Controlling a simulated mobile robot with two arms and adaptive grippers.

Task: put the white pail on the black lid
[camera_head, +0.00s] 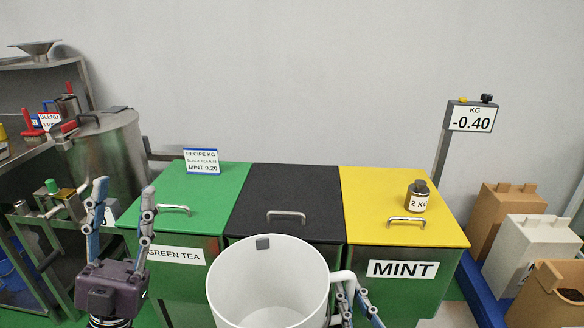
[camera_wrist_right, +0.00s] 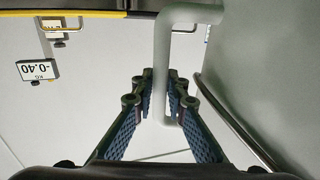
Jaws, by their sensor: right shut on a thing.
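The white pail (camera_head: 230,290) is large, open at the top and looks empty apart from a small grey patch inside its rim. It is in front of the black lid (camera_head: 290,190), at the bottom of the head view. My right gripper (camera_head: 352,300) is shut on the pail's side handle, which shows between its fingers in the right wrist view (camera_wrist_right: 168,85). The black lid is flat and bare, with a metal handle (camera_head: 286,214) near its front edge. My left gripper (camera_head: 122,200) is open and empty, pointing up in front of the green lid (camera_head: 190,206).
A yellow lid (camera_head: 385,195) to the right carries a 2 KG weight (camera_head: 418,197). A recipe sign (camera_head: 202,161) stands on the green lid's back edge. A scale display (camera_head: 472,117) reads -0.40. Cardboard boxes (camera_head: 510,210) stand at right, a steel drum (camera_head: 105,155) at left.

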